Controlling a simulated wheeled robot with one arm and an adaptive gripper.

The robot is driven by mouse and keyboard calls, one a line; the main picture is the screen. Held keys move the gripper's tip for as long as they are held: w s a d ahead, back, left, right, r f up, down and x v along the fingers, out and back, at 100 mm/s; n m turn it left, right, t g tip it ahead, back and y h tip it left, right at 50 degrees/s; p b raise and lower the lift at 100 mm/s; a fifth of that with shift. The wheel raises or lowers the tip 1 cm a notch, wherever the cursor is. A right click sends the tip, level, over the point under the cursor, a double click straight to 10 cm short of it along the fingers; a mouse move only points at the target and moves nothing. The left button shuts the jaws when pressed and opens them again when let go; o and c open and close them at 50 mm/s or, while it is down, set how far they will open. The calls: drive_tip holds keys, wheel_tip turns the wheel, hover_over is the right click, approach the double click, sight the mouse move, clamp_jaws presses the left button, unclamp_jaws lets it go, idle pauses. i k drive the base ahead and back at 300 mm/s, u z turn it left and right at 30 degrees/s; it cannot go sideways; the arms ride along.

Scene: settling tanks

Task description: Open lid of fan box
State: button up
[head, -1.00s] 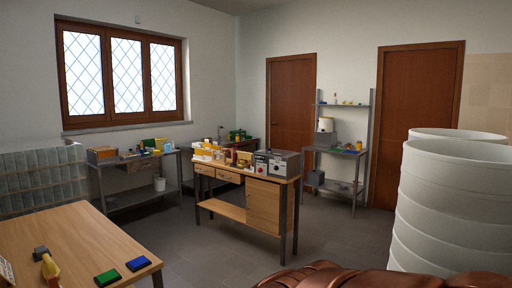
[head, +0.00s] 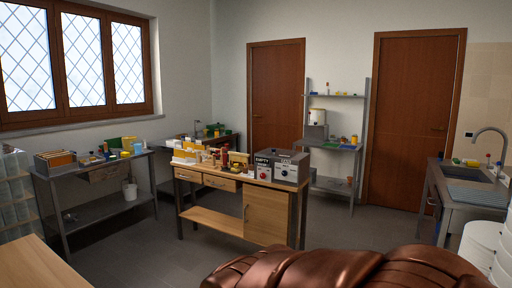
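A grey metal box (head: 292,166) stands at the right end of the wooden workbench in the middle of the room. Its top looks closed. A smaller dark-fronted box (head: 263,167) with white lettering and a round knob is at its left side. I cannot tell from here which of them is the fan box, or read the lettering fully. My gripper is not in view, so its state is hidden. The boxes are across the floor from me.
The wooden workbench (head: 214,217) carries several small items left of the boxes. Metal tables (head: 92,213) stand at left, a shelf rack (head: 362,140) behind, a sink (head: 468,173) and white tanks (head: 482,244) at right. A wooden table (head: 32,265) edges the lower left. Grey floor (head: 140,255) is clear before the workbench.

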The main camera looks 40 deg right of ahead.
sight(274, 151)
drive_tip(key=i, duration=0.15)
drive_tip(key=z, duration=1.55)
drive_tip(key=i, duration=3.7)
drive_tip(key=u, duration=1.15)
